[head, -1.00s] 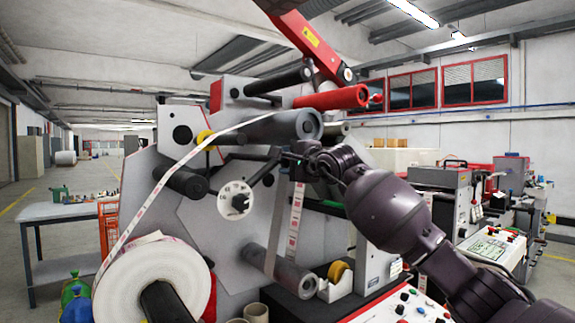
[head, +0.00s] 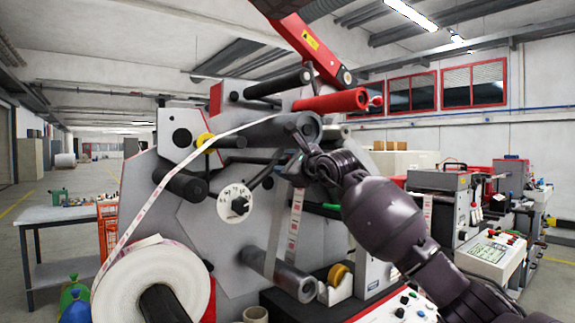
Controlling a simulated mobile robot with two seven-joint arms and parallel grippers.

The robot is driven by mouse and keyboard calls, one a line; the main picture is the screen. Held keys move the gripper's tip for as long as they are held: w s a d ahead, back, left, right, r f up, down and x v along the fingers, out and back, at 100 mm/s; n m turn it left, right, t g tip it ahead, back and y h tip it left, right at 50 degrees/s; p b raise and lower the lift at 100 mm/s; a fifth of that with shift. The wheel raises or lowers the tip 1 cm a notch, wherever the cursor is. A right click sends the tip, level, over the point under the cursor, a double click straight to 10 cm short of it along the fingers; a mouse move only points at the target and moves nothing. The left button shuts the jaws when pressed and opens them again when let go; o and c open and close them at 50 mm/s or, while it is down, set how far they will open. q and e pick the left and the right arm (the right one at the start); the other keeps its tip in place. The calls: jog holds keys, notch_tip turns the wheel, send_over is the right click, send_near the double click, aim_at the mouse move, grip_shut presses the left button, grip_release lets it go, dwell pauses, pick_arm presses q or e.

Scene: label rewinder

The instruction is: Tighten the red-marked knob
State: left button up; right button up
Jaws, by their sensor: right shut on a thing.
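My right gripper (head: 302,150) is at the middle of the label rewinder, just below the end of the grey roller (head: 290,128). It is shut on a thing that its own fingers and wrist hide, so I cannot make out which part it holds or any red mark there. A red knob (head: 376,101) shows at the end of the red roller (head: 330,101), above and to the right of the gripper and apart from it. My left gripper is not in view.
A label roll (head: 150,285) stands at the lower left, its web running up over the rollers. A black lever (head: 262,178) is close to the left of the gripper. A tape dispenser (head: 338,285) and a button panel (head: 400,308) lie below.

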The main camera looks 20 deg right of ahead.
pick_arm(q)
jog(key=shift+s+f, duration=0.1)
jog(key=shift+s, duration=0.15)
pick_arm(e)
jog(key=shift+f, duration=0.1)
jog(key=o, duration=0.9)
jog(key=shift+o, duration=0.2)
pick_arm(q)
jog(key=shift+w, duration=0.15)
pick_arm(e)
jog(key=shift+s, duration=0.1)
jog(key=shift+s+d, duration=0.15)
jog(key=shift+s, duration=0.05)
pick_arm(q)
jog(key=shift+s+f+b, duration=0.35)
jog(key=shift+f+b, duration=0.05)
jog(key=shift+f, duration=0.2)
pick_arm(e)
jog(key=v, duration=1)
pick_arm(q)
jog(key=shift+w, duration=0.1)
pick_arm(e)
jog(key=shift+s, duration=0.1)
